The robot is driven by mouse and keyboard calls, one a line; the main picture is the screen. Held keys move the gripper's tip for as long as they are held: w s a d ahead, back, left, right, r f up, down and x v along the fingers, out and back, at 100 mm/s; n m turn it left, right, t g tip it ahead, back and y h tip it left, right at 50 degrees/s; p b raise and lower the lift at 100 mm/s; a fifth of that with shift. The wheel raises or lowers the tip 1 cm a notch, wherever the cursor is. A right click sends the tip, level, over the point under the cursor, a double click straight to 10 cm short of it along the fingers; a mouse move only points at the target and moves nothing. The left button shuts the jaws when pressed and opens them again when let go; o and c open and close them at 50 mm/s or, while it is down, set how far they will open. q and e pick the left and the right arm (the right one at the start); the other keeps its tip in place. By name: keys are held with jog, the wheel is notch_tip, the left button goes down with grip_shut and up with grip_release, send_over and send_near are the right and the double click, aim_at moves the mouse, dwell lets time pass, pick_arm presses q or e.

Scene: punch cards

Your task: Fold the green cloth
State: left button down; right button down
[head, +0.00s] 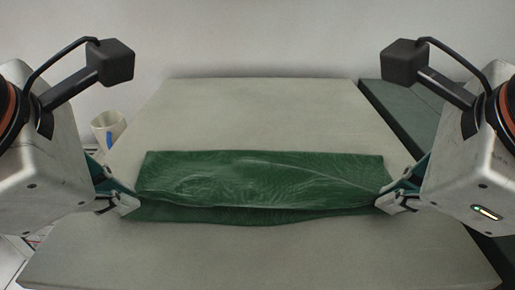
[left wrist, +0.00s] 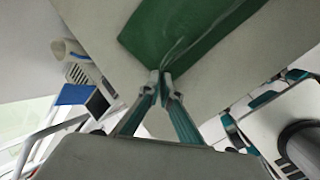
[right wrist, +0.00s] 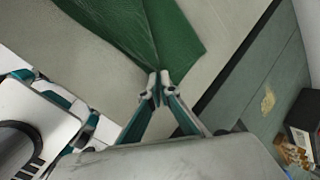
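The green cloth (head: 260,178) lies as a wide strip across the table (head: 250,115), with an upper layer folded over a lower one whose edge shows along the front. My left gripper (head: 132,205) is at the cloth's left end; in the left wrist view its fingertips (left wrist: 160,78) are together on the cloth's edge (left wrist: 185,35). My right gripper (head: 384,205) is at the right end; in the right wrist view its fingertips (right wrist: 159,80) are together on the cloth's edge (right wrist: 175,35). The cloth between the fingertips is mostly hidden.
A white cup (head: 108,128) stands beyond the table's left edge. A dark green surface (head: 410,115) runs along the right side. The table is bare behind and in front of the cloth. A box with small items (right wrist: 295,150) shows in the right wrist view.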

pick_arm(q)
jog(key=c, duration=2)
grip_release()
pick_arm(e)
jog(key=c, duration=2)
grip_release()
